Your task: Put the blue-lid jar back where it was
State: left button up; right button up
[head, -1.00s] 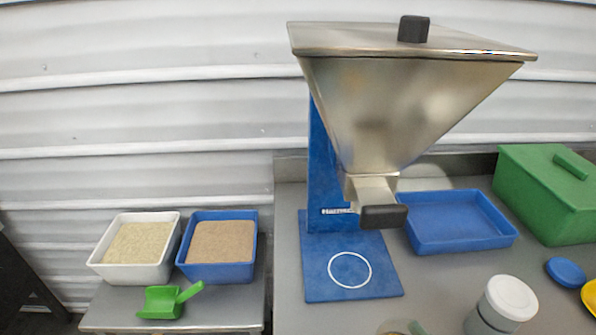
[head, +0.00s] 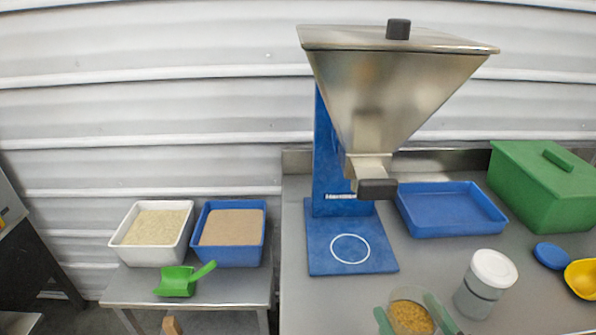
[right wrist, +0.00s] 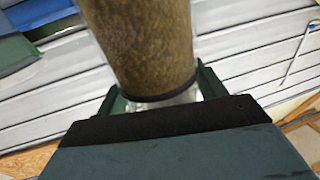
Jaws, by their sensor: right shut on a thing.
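An open clear jar of yellow-brown granules (head: 411,316) is at the bottom of the head view. My right gripper (head: 406,306) is shut on it, with one green finger on each side. In the right wrist view the jar (right wrist: 142,45) fills the middle between the green fingers, and its contents look brown. No lid is on its mouth in the head view. A loose blue lid (head: 551,256) lies on the grey counter at the right, beside a yellow scoop. Whether the held jar touches the counter cannot be told. My left gripper is not in view.
A white-lidded jar (head: 486,284) stands just right of the held jar. The steel hopper (head: 405,95) stands on a blue base with a white ring (head: 350,249). A blue tray (head: 450,210), green box (head: 545,185) and yellow scoop (head: 583,278) are on the counter (head: 345,305).

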jog(key=w+d+r+m+h, duration=0.1)
jog(key=w+d+m+h, duration=0.1)
jog(key=w, duration=0.7)
jog(key=shift+w+d+m+t+h, duration=0.35)
jog(key=shift+d+h, duration=0.3)
jog(key=shift+h, duration=0.55)
